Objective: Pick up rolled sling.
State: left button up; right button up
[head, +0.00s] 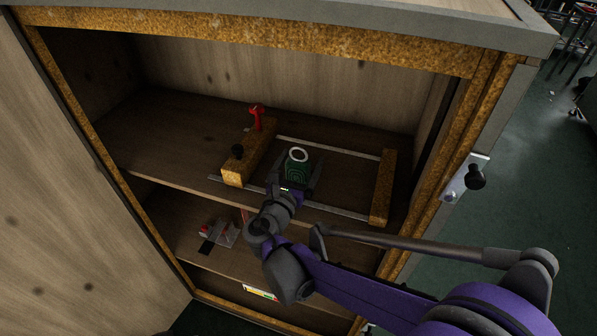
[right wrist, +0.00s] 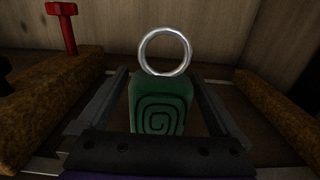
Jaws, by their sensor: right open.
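The rolled sling is a green block-like roll (head: 297,168) with a dark spiral on its face and a bright metal ring (head: 298,155) at its top. It sits on the cabinet's upper shelf. In the right wrist view the sling (right wrist: 160,104) stands upright in the middle, with the ring (right wrist: 165,51) above it. My right gripper (head: 298,174) is open, with one finger on each side of the sling. In the right wrist view gaps show between the sling and the fingers of my right gripper (right wrist: 165,100). The sling's lower part is hidden by the gripper. My left gripper is not in view.
A wooden clamp-like frame with a left block (head: 234,174), a right block (head: 383,187) and metal rails (head: 330,148) surrounds the sling. A red handle (head: 257,118) stands at the left block. A lower shelf holds a red and grey item (head: 222,232). The cabinet door (head: 70,190) is open at left.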

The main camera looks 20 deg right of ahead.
jog(key=shift+w+d, duration=0.4)
jog(key=shift+w, duration=0.15)
jog(key=c, duration=1.6)
